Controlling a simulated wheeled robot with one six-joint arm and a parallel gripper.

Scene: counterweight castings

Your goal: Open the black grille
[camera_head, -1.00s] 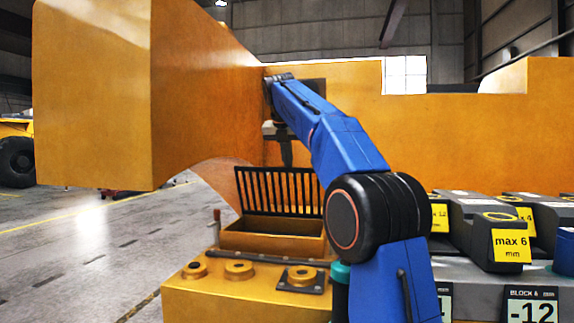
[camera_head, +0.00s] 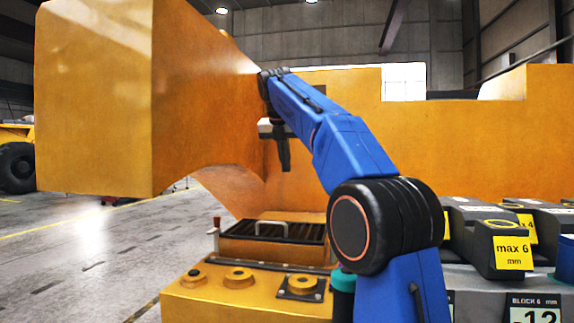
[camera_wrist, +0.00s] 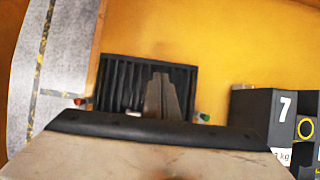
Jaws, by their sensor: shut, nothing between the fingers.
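The black grille (camera_head: 290,233) lies flat over the top of the yellow box (camera_head: 268,250) in the head view, its slats inside the box's rim. In the wrist view the black grille (camera_wrist: 122,78) shows its slats behind my fingers, and its lower part is hidden. My gripper (camera_head: 285,168) is shut and empty, pointing down above the grille with a clear gap in the head view. My gripper's fingers (camera_wrist: 163,80) also show in the wrist view, in front of the grille.
A large orange casting (camera_head: 95,110) stands at the left, and an orange wall (camera_head: 420,140) runs behind. A red-tipped lever (camera_head: 215,228) stands at the box's left. Grey blocks with yellow labels (camera_head: 513,252) are at the right. Open floor (camera_head: 80,260) is at the left.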

